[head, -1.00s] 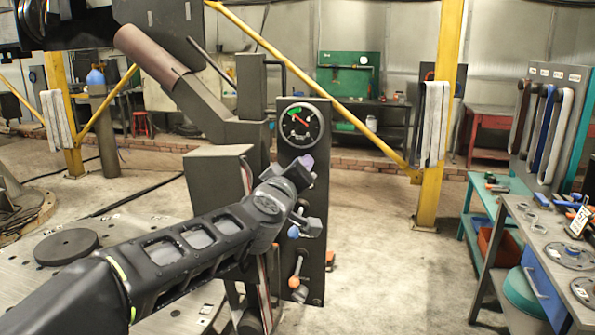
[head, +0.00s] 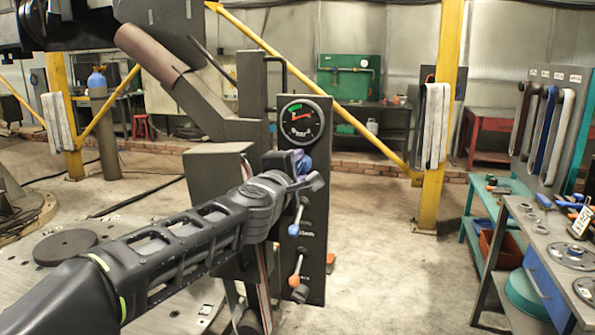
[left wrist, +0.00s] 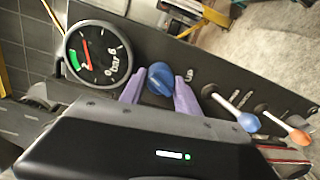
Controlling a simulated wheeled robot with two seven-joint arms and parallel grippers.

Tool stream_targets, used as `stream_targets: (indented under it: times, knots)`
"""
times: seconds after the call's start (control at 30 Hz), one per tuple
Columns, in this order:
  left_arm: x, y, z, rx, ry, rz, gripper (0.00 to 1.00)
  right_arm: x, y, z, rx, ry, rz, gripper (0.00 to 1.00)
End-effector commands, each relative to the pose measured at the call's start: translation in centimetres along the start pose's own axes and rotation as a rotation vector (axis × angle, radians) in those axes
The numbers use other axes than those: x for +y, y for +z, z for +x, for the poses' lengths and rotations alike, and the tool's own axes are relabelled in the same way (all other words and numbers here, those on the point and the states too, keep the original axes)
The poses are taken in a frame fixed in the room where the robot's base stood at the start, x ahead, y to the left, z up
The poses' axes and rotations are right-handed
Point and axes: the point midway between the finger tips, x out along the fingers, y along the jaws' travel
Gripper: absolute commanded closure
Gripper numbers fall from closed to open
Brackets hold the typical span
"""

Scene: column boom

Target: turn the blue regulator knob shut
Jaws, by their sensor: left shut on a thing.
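The blue regulator knob (left wrist: 160,80) sits on the dark panel (left wrist: 215,72) beside the round pressure gauge (left wrist: 98,57). My left gripper (left wrist: 160,88) has its purple fingers on both sides of the knob and is shut on it. In the head view the left gripper (head: 302,164) is at the panel just below the gauge (head: 301,122), and its wrist largely hides the knob. The gauge has a red needle and a green band. My right gripper is in neither view.
Below the knob, the panel carries a blue-tipped lever (head: 295,229) and an orange-tipped lever (head: 294,281), both close to my left wrist. A workbench with tools (head: 550,235) stands at the right. The floor between panel and bench is clear.

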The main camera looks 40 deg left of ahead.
Motion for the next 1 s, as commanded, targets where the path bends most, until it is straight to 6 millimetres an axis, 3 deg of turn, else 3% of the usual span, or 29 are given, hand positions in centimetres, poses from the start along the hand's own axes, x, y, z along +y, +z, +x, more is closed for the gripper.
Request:
stream_targets:
  times: [0.5,1.0]
  knots:
    - [0.0,-0.1,0.0,-0.019,-0.001,-0.396,1.00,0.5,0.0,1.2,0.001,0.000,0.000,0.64]
    - [0.1,-0.1,0.0,-0.023,-0.002,-0.473,1.00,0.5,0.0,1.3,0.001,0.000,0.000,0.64]
